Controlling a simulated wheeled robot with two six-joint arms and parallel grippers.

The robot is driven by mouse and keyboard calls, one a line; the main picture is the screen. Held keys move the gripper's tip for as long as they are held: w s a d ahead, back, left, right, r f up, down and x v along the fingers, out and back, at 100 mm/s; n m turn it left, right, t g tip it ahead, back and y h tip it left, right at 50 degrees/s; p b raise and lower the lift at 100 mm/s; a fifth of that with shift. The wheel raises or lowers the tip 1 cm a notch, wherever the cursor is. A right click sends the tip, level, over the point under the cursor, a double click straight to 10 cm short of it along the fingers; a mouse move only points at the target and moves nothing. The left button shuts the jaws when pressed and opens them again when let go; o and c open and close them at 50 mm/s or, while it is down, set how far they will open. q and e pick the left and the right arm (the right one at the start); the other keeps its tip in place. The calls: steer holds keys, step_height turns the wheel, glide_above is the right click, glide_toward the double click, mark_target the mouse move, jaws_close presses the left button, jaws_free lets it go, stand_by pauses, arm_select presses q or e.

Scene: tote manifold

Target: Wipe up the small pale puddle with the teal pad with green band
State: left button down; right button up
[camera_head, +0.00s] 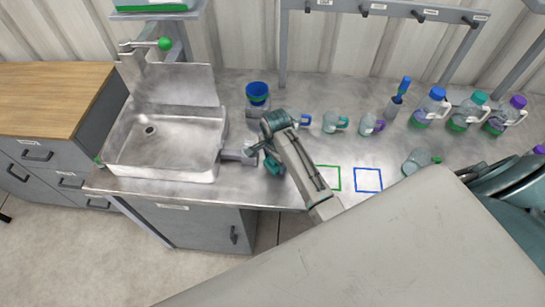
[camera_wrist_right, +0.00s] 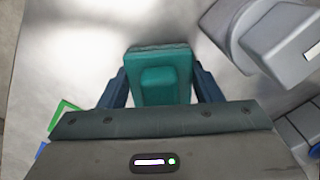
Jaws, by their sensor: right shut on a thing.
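The teal pad (camera_wrist_right: 160,75) is held between the two dark blue fingers of my right gripper (camera_wrist_right: 160,88) in the wrist view. In the head view the teal pad (camera_head: 274,165) shows just below my right gripper (camera_head: 266,150), over the steel counter right of the sink. I cannot tell whether the pad touches the counter. Its green band does not show clearly. I cannot make out the small pale puddle; bright glare on the counter fills the upper left of the wrist view. My left gripper is not in view.
A grey block-shaped fixture (camera_head: 238,155) sits beside the sink (camera_head: 160,140), close to the pad; it shows at the wrist view's upper right (camera_wrist_right: 265,35). Green (camera_head: 327,178) and blue (camera_head: 368,180) square outlines lie right.

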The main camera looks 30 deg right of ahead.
mark_target(266, 169)
steer(key=shift+s+a, duration=0.25)
steer(key=shift+s, duration=0.2)
steer(key=shift+w+a, duration=0.55)
steer(key=shift+a, duration=0.35)
steer(key=shift+w+a+r, duration=0.1)
steer(key=shift+w+a, duration=0.1)
steer(key=shift+a, duration=0.25)
steer(key=shift+d+r, duration=0.15)
steer(key=shift+d, duration=0.1)
steer(key=shift+s+d+f, duration=0.15)
steer(key=shift+s+d, duration=0.2)
steer(key=shift+d, duration=0.25)
steer(key=shift+s+d+f, duration=0.1)
steer(key=shift+s+d, duration=0.25)
steer(key=shift+d, duration=0.2)
steer(key=shift+r, duration=2.95)
steer(key=shift+r, duration=0.1)
steer(key=shift+r, duration=1.4)
